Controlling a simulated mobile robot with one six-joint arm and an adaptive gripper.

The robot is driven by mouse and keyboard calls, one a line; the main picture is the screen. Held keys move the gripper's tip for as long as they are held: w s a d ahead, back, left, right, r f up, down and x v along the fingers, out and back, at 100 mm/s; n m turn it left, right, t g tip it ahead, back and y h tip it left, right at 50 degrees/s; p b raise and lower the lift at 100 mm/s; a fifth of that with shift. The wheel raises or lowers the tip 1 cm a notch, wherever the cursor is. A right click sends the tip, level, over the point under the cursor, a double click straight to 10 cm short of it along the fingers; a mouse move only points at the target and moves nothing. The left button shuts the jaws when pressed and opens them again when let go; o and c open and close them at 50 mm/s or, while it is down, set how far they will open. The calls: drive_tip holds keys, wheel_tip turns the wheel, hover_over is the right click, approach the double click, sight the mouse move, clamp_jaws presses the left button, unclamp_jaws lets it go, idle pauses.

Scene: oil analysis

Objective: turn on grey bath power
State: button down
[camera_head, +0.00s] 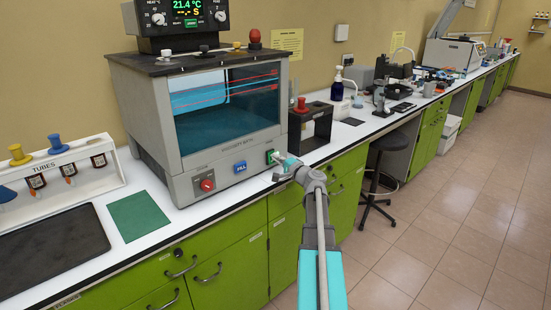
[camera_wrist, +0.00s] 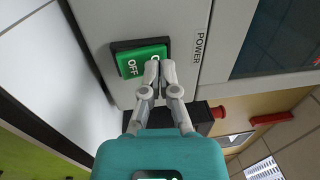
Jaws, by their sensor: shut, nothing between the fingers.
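The grey bath (camera_head: 185,130) stands on the bench in the head view, with a glass window and a display on top that is lit. Its green power switch (camera_head: 271,156) is at the lower right of the front panel. In the wrist view the green switch (camera_wrist: 140,62) shows "OFF" at one end, and the word "POWER" is printed beside it. My gripper (camera_wrist: 159,66) is shut and empty, with its fingertips over the other end of the switch, partly covering its lettering. I cannot tell whether they touch it. In the head view my gripper (camera_head: 280,168) is at the switch.
A red knob (camera_head: 207,185) and a blue FILL button (camera_head: 240,167) sit left of the switch. A dark stand with a red-topped piece (camera_head: 312,122) stands close on the right. A tube rack (camera_head: 70,180), green mat (camera_head: 140,215) and dark tray (camera_head: 50,250) lie left.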

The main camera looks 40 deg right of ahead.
drive_tip(key=s+r+p, duration=0.2)
drive_tip(key=s, duration=1.1)
drive_tip(key=shift+d+r, duration=0.2)
drive_tip(key=shift+r, duration=0.1)
